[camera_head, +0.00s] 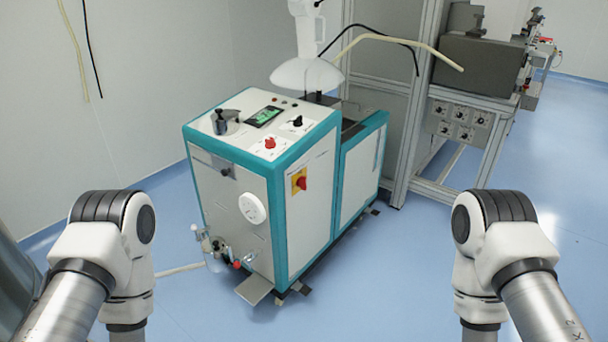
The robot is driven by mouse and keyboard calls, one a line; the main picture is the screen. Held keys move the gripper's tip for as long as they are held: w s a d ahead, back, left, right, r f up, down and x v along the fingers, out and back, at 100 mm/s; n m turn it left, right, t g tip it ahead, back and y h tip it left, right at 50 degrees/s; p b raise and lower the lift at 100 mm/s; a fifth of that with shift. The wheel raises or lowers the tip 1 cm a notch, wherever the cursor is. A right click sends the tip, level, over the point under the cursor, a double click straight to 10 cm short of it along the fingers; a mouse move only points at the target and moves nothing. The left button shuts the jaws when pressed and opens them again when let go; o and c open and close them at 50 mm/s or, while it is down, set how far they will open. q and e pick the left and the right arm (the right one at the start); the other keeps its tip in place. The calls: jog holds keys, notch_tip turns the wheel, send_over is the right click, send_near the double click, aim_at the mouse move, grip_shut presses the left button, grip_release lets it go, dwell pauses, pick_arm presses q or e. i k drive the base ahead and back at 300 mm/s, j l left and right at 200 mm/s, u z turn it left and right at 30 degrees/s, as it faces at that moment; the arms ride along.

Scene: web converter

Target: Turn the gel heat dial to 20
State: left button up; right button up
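A white and teal machine (221,160) stands on the floor at mid-picture. A large round white dial (252,208) sits on its front panel; its marks are too small to read. On the sloped top panel are a red knob (269,143) and a black knob (298,121). No label is legible, so I cannot tell which of these is the gel heat dial. Both my arms show at the lower left and lower right, well apart from the machine. Neither gripper is in the picture.
A red and yellow switch (300,181) is on the machine's side. Valves and a small glass vessel (215,255) stick out low at its front. A metal frame (405,100) with a control box (459,121) stands behind right. The blue floor (370,290) in front is clear.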

aim_at(270, 143)
jog(key=i+l+u, duration=0.2)
jog(key=i+l, duration=0.3)
jog(key=i, duration=0.25)
jog(key=i+l+u, duration=0.15)
jog(key=i+l, duration=0.5)
jog(key=i, duration=0.05)
